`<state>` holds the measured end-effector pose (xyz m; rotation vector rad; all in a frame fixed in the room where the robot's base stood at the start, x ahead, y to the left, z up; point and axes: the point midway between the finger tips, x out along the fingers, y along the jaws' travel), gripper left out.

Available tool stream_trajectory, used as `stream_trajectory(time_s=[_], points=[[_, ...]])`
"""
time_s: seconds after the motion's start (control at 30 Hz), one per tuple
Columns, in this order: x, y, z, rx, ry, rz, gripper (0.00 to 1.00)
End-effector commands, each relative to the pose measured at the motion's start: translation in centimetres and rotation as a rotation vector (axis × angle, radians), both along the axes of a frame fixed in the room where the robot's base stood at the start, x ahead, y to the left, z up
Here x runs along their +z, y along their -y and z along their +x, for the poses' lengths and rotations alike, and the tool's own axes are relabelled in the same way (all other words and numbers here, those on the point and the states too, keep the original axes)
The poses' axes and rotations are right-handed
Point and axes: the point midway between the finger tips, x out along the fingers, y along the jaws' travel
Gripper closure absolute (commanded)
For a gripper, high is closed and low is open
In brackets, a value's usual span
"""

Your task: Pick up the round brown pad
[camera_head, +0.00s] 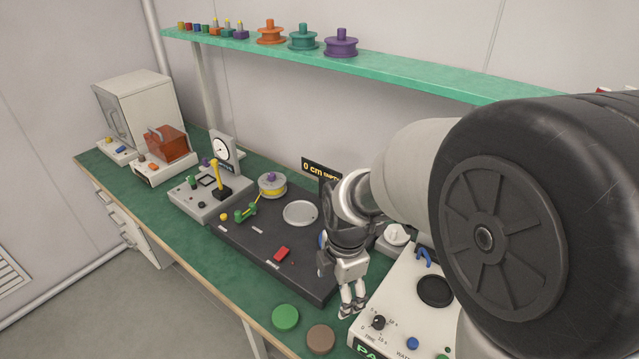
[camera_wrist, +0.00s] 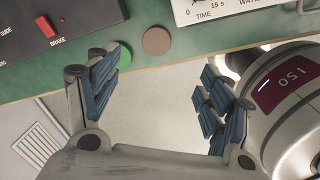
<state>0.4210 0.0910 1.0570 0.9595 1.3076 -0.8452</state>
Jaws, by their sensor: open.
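The round brown pad (camera_head: 321,339) lies flat on the green bench top near its front edge, just right of a round green pad (camera_head: 286,316). In the wrist view the brown pad (camera_wrist: 156,41) shows whole, beyond the gap between the fingers, with the green pad (camera_wrist: 124,57) partly behind the left finger. My gripper (camera_head: 352,308) is open and empty, pointing down, above and to the right of the brown pad in the head view. The blue-ribbed fingers also show in the wrist view (camera_wrist: 165,92), spread wide and apart from the pad.
A white panel box (camera_head: 372,345) with knobs stands right of the pads. A black base plate (camera_head: 235,245) with a red switch (camera_head: 282,253) lies behind them. The bench's front edge (camera_head: 262,329) is close to the pads. A shelf (camera_head: 400,70) with spools runs above.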

Motion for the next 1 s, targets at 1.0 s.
stream_trajectory(time_s=[1.0], points=[[-18.8,-3.5,1.9,0.592,-0.084,-0.047,0.27]])
